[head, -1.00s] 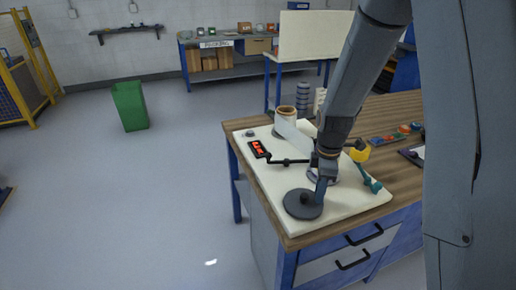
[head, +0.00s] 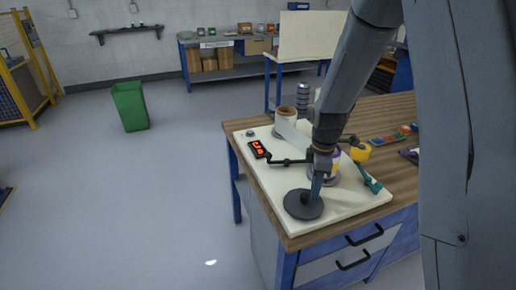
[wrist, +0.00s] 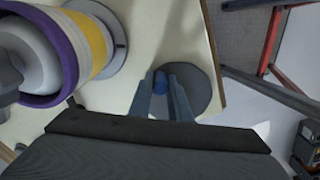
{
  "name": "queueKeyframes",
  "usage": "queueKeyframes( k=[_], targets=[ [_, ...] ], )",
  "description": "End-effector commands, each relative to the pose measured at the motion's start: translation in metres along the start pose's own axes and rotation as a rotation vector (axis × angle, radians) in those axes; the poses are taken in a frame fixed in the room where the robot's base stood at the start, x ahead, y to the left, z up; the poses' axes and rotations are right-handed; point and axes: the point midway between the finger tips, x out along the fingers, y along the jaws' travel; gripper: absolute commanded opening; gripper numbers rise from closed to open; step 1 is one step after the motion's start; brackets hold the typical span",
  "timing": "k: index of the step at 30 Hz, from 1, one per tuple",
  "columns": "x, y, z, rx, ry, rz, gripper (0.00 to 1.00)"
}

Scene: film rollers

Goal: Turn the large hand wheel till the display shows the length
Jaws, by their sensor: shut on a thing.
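The large hand wheel is a dark grey disc (head: 300,206) lying at the near corner of a cream board. It also shows in the wrist view (wrist: 203,88). My gripper (head: 316,193) is over the wheel's right side. The display (head: 258,148) is a small black box with red digits, too small to read surely. A roller with a purple rim and yellow band (wrist: 92,42) is beside my gripper, partly hidden by the arm in the head view.
The cream board (head: 270,190) lies on a wooden bench (head: 385,205). A cream roll (head: 286,116) stands at its back, and a dark jointed arm (head: 290,162) runs from near the display. A teal handle (head: 371,184) and yellow knob (head: 360,152) are to the right.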

Motion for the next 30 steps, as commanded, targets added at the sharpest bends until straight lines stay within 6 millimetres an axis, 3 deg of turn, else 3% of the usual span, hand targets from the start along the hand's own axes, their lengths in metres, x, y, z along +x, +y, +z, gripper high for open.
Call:
queueKeyframes(
  k=[10,28,29,30],
  targets=[
    [0.0,0.011,-0.018,-0.001,0.0,0.0,0.06],
    [0.0,0.012,-0.022,0.0,0.0,0.0,0.06],
    [0.0,0.012,-0.022,0.0,0.0,0.0,0.2],
    [0.0,0.012,-0.022,0.0,0.0,0.0,0.27]
  ],
)
